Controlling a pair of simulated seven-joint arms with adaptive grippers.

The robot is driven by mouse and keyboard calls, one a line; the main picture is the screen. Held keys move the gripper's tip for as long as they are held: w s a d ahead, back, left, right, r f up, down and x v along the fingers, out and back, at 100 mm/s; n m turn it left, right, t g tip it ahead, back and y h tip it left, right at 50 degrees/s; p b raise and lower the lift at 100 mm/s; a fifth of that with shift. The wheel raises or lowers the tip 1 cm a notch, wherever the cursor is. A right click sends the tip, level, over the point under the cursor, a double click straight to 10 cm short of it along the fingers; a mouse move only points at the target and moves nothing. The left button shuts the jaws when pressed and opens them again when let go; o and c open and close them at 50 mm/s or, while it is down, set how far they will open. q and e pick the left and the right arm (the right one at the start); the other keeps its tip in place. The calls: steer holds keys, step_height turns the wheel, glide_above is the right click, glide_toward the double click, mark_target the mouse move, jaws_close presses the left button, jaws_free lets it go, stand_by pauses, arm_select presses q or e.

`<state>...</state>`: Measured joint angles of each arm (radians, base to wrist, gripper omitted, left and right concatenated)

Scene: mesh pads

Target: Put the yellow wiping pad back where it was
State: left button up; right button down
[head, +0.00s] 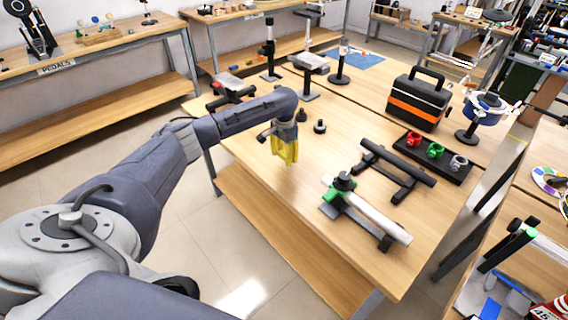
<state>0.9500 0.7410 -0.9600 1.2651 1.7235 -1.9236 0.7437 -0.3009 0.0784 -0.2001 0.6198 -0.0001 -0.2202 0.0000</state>
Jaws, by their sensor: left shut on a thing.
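The yellow wiping pad (286,152) hangs below my left gripper (285,138), which is shut on it. The pad is bunched and droops in folds over the left part of the wooden table (296,215). I cannot tell whether its lower edge touches the table top. The gripper's fingers are mostly hidden by the pad and the wrist. My right gripper is not in view.
A black stand with a white tube (375,216), a black bar on feet (398,162), a tray of coloured cups (435,152) and a black-orange toolbox (417,102) lie further right. The front left table top is clear.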

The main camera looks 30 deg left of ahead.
mark_target(284, 167)
arm_select(q)
steer(key=shift+f, duration=2.05)
steer(key=shift+f, duration=0.1)
steer(key=o, duration=1)
step_height(284, 167, up, 12)
steer(key=shift+r, duration=0.1)
